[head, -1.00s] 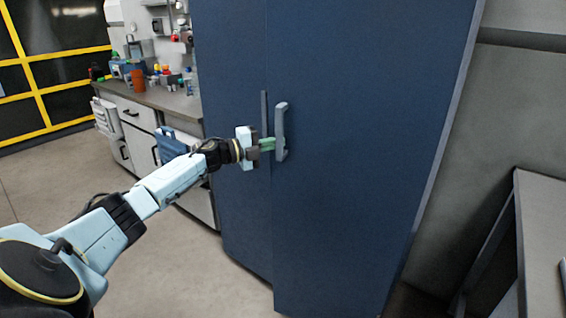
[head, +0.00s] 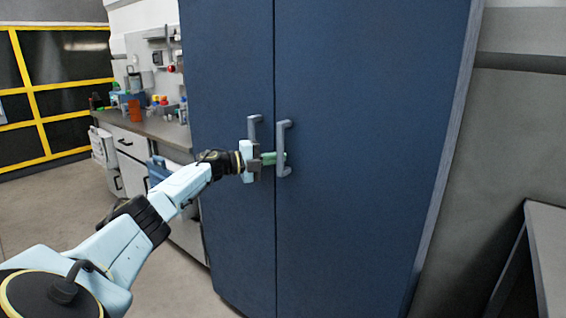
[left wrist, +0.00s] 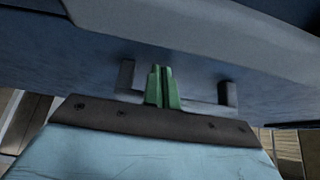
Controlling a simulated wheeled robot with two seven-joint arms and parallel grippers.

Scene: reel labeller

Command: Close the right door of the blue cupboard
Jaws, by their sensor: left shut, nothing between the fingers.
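The blue cupboard's right door (head: 360,150) looks flush or nearly flush with the left door (head: 228,80), with a thin dark seam between them. The right door's grey handle (head: 284,150) is upright near the seam. The left door's handle (head: 252,128) is beside it, partly covered by my gripper. My right gripper is out of view.
A workbench (head: 160,125) with bottles and an orange cup (head: 135,110) stands left of the cupboard. A grey table (head: 548,245) is at the lower right. Yellow-framed dark panels (head: 60,95) are at the far left. The floor at left is clear.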

